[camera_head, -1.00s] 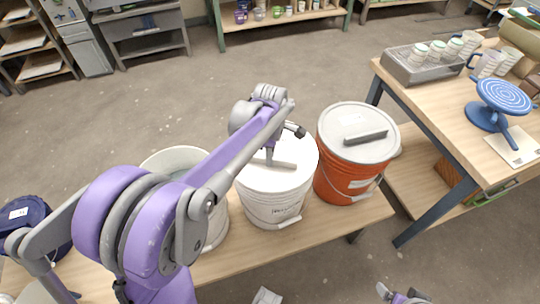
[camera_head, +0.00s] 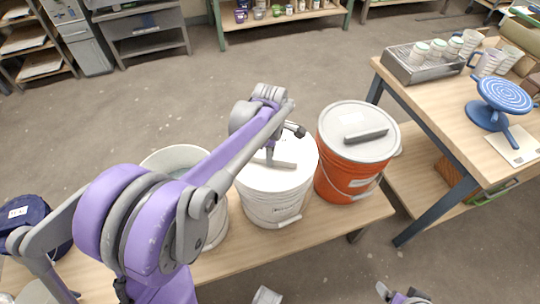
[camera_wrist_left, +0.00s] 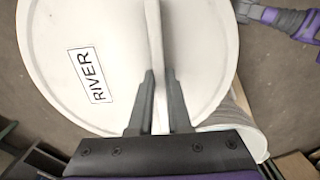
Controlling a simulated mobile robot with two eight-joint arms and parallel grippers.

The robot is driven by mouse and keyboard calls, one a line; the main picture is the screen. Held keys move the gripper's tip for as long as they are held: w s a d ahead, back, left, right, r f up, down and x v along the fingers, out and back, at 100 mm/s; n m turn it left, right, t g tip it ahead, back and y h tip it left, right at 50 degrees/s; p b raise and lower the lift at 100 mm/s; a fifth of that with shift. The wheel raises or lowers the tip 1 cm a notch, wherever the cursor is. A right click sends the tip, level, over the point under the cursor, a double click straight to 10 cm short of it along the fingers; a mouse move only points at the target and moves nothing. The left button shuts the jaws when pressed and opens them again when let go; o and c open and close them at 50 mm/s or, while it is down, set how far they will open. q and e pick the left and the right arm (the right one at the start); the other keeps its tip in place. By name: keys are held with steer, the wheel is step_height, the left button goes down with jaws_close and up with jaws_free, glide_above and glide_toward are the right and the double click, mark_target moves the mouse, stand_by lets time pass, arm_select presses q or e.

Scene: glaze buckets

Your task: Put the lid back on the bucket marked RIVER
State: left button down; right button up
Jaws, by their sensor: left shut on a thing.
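My left gripper (camera_wrist_left: 158,100) is shut on the upright grip of a round white lid (camera_wrist_left: 90,40). The lid carries a label (camera_wrist_left: 90,75) reading RIVER. In the head view this lid (camera_head: 255,174) covers the top of the middle white bucket (camera_head: 262,210), level or nearly so. I cannot tell whether it is fully seated or slightly raised. The label on the bucket's front is too small to read. My left arm hides part of the lid and bucket.
An open white bucket (camera_head: 160,158) stands close on the left, partly behind my arm. A lidded orange bucket (camera_head: 340,185) stands close on the right. All share a low wooden bench (camera_head: 235,262). A worktable (camera_head: 455,105) with cups and a blue turntable (camera_head: 503,96) is farther right.

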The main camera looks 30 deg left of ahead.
arm_select(q)
steer(key=shift+c, duration=1.5)
jaws_free()
steer(key=shift+r+p, duration=1.55)
steer(key=shift+r, duration=0.65)
steer(key=shift+r+p, duration=0.9)
steer(key=shift+r, duration=0.45)
jaws_close()
